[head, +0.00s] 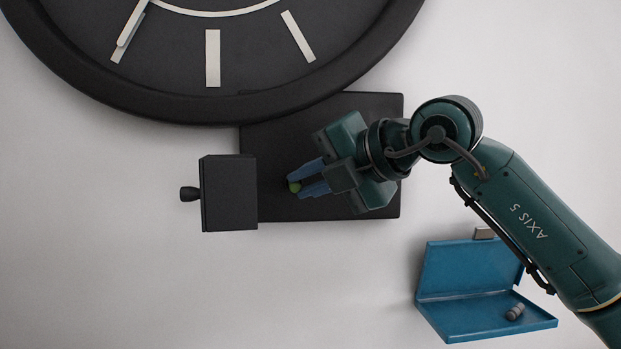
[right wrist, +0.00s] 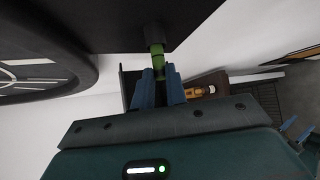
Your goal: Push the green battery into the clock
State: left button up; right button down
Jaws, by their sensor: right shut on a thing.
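My right gripper (head: 306,182) is shut on the green battery (head: 294,187), in front of the dark panel (head: 350,103) under the large clock (head: 213,100). In the right wrist view, the green battery (right wrist: 155,36) sticks up from between the blue fingertips (right wrist: 159,80). Its far end meets the underside of a dark block (right wrist: 110,25); I cannot tell how far inside it is. In that view, blue finger-like parts (right wrist: 297,130) at the right edge look like my left gripper, too small to tell its opening.
A dark box with a round knob (head: 228,193) stands left of the panel, close to the fingertips. An open blue case (head: 470,265) at lower right holds a grey battery (head: 515,311). The wall below the panel is clear. A brownish-orange object (right wrist: 198,91) lies beyond the fingers.

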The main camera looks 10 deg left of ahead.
jog(key=shift+w+a+p, duration=0.15)
jog(key=shift+w+p, duration=0.15)
jog(key=shift+w, duration=0.35)
dwell(0.8)
jog(key=c, duration=1.3)
grip_release()
jog(key=shift+c, duration=0.2)
